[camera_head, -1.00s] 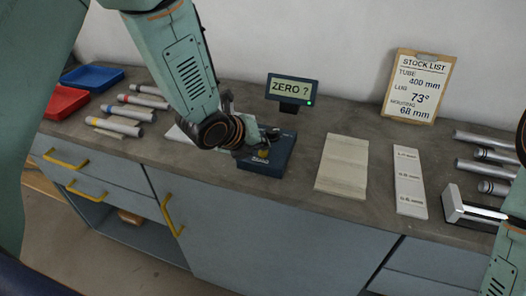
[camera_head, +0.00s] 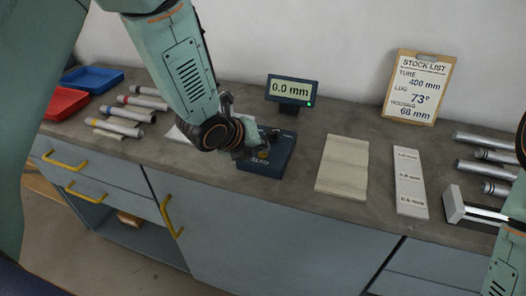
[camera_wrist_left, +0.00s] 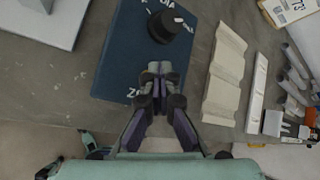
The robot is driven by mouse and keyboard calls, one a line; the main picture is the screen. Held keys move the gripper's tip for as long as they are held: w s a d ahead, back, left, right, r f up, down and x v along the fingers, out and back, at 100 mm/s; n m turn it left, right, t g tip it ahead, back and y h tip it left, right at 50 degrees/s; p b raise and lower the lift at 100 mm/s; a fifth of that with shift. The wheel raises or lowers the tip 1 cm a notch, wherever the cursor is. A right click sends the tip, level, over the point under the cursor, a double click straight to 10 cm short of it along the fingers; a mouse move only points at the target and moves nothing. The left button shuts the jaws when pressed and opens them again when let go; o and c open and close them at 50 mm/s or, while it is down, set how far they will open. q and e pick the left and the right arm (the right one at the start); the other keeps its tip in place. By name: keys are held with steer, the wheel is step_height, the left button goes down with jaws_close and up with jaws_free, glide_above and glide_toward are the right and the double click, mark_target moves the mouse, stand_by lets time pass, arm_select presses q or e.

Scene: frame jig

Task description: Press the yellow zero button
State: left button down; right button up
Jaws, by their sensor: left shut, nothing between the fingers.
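The yellow zero button (camera_head: 263,155) is on the front of a dark blue box (camera_head: 275,166) on the bench. My left gripper (camera_head: 258,147) is shut and empty, just above and beside the button in the head view. In the left wrist view my shut fingers (camera_wrist_left: 160,72) are over the blue box (camera_wrist_left: 118,60) and hide the button. A black knob (camera_wrist_left: 168,27) is on the box beyond the fingertips. The display (camera_head: 292,89) behind the box reads 0.0 mm. My right arm shows at the right edge, but its gripper is out of view.
A pale ribbed block (camera_head: 342,166) and a white labelled strip (camera_head: 409,180) lie right of the box. Several metal tubes (camera_head: 485,141) lie farther right, below a stock list board (camera_head: 415,86). Colour-banded tubes (camera_head: 120,118) and red (camera_head: 62,103) and blue trays are left.

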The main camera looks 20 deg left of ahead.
mark_target(260, 155)
arm_select(q)
steer(key=shift+s+r+p, duration=0.1)
steer(key=shift+r+p, duration=0.35)
steer(key=shift+r, duration=0.4)
steer(key=shift+r+p, duration=1.8)
steer(key=shift+r, duration=0.7)
steer(key=shift+f, duration=0.1)
